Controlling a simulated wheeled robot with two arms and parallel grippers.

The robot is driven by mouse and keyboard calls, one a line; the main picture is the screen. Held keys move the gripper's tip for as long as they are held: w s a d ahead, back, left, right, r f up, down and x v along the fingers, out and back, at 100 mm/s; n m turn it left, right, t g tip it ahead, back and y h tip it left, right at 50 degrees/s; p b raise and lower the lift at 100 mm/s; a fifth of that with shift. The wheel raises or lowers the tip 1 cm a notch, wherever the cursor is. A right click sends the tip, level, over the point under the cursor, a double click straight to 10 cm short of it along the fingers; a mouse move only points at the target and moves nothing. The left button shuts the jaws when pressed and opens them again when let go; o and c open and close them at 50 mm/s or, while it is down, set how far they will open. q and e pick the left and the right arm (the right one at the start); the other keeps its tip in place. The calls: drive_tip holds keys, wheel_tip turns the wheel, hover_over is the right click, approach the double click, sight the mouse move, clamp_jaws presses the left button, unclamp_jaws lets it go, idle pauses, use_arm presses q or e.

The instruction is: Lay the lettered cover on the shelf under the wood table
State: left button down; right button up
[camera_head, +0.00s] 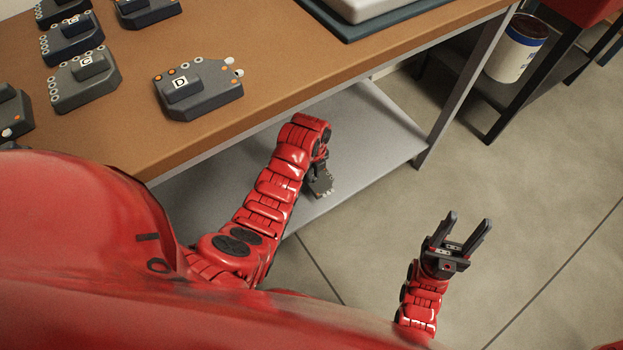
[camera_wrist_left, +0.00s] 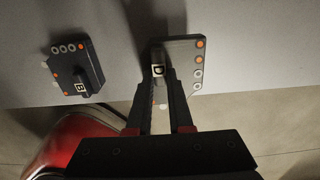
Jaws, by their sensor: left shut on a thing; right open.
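My left gripper (camera_head: 317,169) reaches under the wood table (camera_head: 300,58) to the grey shelf (camera_head: 382,135). It is shut on the raised grip of a dark lettered cover (camera_head: 322,187). In the left wrist view, this cover (camera_wrist_left: 185,63) has orange and pale round marks along one side and a letter that looks like D. The left fingertips (camera_wrist_left: 160,78) close on its middle. The cover is at the shelf surface; I cannot tell whether it touches. My right gripper (camera_head: 463,236) is open and empty, above the floor right of the shelf.
Another lettered cover (camera_wrist_left: 76,70) lies on the shelf, left of the held one in the wrist view. Several covers stand on the tabletop, including one marked D (camera_head: 198,88). A table leg (camera_head: 465,95) bounds the shelf at right. A white bucket (camera_head: 515,50) stands beyond.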

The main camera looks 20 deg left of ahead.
use_arm(q)
drive_tip(key=shift+w+a+f+b, duration=0.15)
drive_tip(key=shift+f+b, duration=0.3)
drive_tip(key=shift+f, duration=0.45)
drive_tip(key=shift+a+f+b, duration=0.15)
drive_tip(key=shift+f+b, duration=0.25)
drive_tip(key=shift+f, duration=0.5)
drive_tip(key=shift+f, duration=0.15)
drive_tip(key=c, duration=0.8)
unclamp_jaws()
